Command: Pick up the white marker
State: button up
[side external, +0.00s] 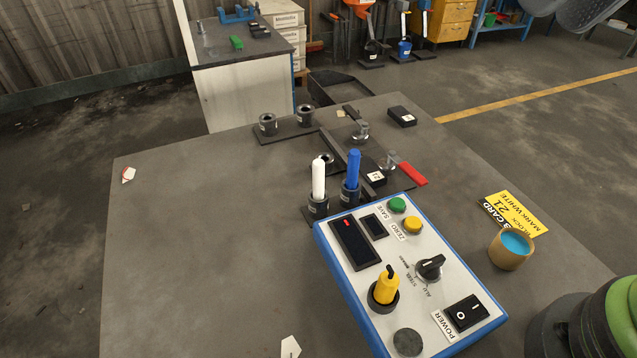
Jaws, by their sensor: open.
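The white marker (318,180) stands upright in a small dark round holder (318,206) near the middle of the table, just behind the control box. A blue marker (354,168) stands upright in a like holder (350,191) close to its right. The lower end of the white marker is hidden inside its holder. My gripper is not in view. Only a green and dark part of my arm shows at the lower right corner.
The blue-edged control box (350,285) with knobs and buttons stands in front of the markers. A cup with blue contents (512,247) and a yellow card (516,213) lie to the right. Empty holders (268,124) stand behind. The table's left side (200,240) is mostly clear.

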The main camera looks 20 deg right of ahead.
jog(key=w+a+f+n+g, duration=0.2)
jog(key=w+a+f, duration=0.1)
jog(key=w+a, duration=0.4)
jog(key=n+g+h, duration=0.2)
jog(key=n, duration=0.1)
send_over(319, 179)
jog(key=f, duration=1.4)
jog(key=shift+w+d, duration=0.2)
jog(key=shift+d, duration=0.05)
jog(key=shift+g, duration=0.3)
jog(key=f, duration=0.5)
jog(key=shift+a+f, duration=0.15)
jog(key=shift+a, duration=0.1)
jog(key=f, duration=0.5)
jog(key=shift+w+d+f, duration=0.15)
jog(key=shift+w+f, duration=0.1)
jog(key=shift+f, duration=0.15)
grip_shut()
